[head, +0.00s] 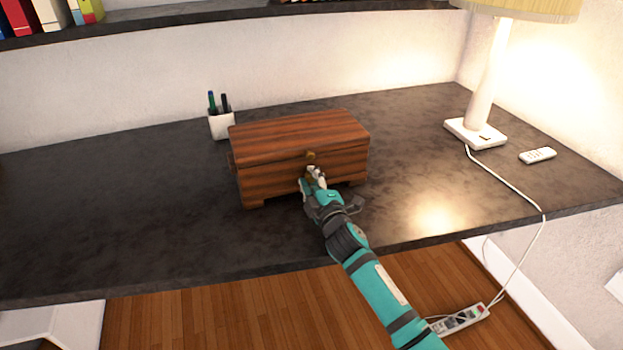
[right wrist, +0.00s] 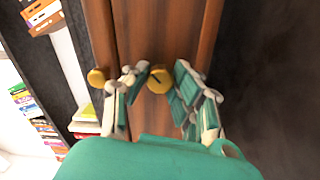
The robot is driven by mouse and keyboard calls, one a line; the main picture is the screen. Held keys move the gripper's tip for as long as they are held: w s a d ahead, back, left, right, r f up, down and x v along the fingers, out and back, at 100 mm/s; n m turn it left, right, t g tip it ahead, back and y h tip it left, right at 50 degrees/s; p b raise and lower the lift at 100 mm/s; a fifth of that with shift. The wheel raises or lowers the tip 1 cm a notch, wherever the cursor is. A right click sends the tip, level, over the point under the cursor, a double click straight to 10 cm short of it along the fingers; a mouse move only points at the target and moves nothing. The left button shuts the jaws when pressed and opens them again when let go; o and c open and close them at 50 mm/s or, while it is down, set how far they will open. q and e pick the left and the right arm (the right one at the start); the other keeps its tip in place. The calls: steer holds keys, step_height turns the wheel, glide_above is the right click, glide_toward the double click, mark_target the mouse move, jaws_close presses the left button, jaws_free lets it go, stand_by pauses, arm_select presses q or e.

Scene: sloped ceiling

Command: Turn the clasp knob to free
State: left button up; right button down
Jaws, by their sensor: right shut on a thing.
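A reddish-brown wooden chest (head: 270,175) stands on the dark desk with its lid down. A brass catch (head: 310,156) shows on the lid's front edge, and it also shows in the right wrist view (right wrist: 96,78). My right gripper (head: 315,174) is at the chest's front, just below that catch. In the right wrist view its fingers are on either side of the round brass clasp knob (right wrist: 161,79), shut on it. A dark slot mark crosses the knob's face. In the head view the fingers mostly hide the knob. My left gripper is not in view.
A white pen cup (head: 221,125) stands behind the chest's left corner. A lamp (head: 478,131) and a white remote (head: 537,155) are at the right. The lamp's cord runs over the desk's front edge. The desk (head: 120,210) is clear left of the chest.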

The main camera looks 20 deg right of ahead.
steer(key=m+p, duration=0.1)
steer(key=m, duration=0.3)
steer(key=shift+m, duration=0.3)
steer(key=shift+f+m+p, duration=0.15)
steer(key=shift+m+p, duration=0.3)
steer(key=shift+m, duration=1.35)
steer(key=c, duration=1.1)
jaws_free()
steer(key=shift+o, duration=0.2)
steer(key=shift+s, duration=0.25)
steer(key=s, duration=1.1)
steer(key=shift+s+d, duration=0.2)
steer(key=shift+s, duration=0.1)
